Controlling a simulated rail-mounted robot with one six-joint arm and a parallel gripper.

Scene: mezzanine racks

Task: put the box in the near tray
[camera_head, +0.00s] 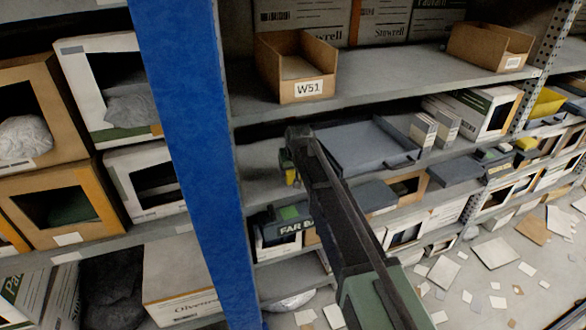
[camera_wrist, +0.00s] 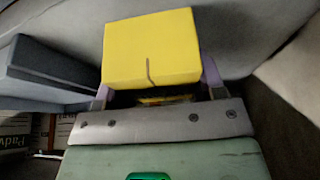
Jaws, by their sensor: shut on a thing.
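The box (camera_wrist: 150,50) is a yellow block with a dark line on its face, held between the two fingers of my gripper (camera_wrist: 157,84) in the wrist view. My gripper is shut on it. In the head view my arm hides most of the gripper (camera_head: 290,170); a small bit of yellow shows at its end. A shallow blue-grey tray (camera_head: 350,143) lies on the middle shelf, just right of my gripper. In the wrist view a dark grey tray-like edge (camera_wrist: 50,68) is left of the box, apart from it. I cannot read any label marking the near tray.
A blue post (camera_head: 188,130) stands left of my arm. A cardboard bin marked W51 (camera_head: 300,92) stands on the shelf above. Small white cartons (camera_head: 423,130) stand right of the tray. A "FAR BA" label (camera_head: 297,228) shows lower down. Papers litter the floor.

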